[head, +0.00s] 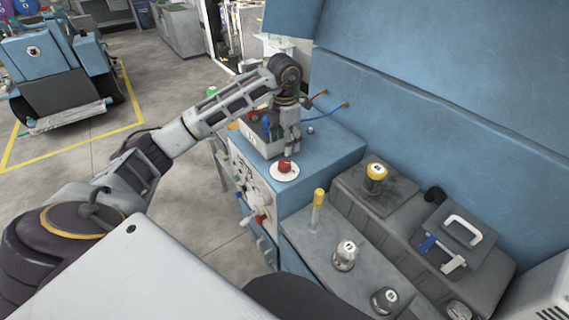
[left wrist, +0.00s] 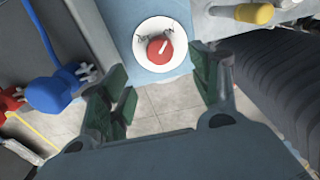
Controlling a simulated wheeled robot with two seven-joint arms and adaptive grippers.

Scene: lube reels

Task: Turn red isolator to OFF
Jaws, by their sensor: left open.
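The red isolator (head: 285,166) is a red knob on a round white plate (head: 284,175), set on top of the blue cabinet (head: 325,160). My left gripper (head: 291,150) is above and just behind the knob in the head view, pointing down. In the left wrist view its open fingers (left wrist: 165,95) are spread with nothing between them, and the knob lies beyond the gap, apart from them. My right gripper is not in view.
Blue and red handles (head: 258,216) stick out of the cabinet front. A yellow-topped post (head: 318,197) and a grey bench with yellow and silver knobs (head: 376,172) are to the right. A blue wall rises behind.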

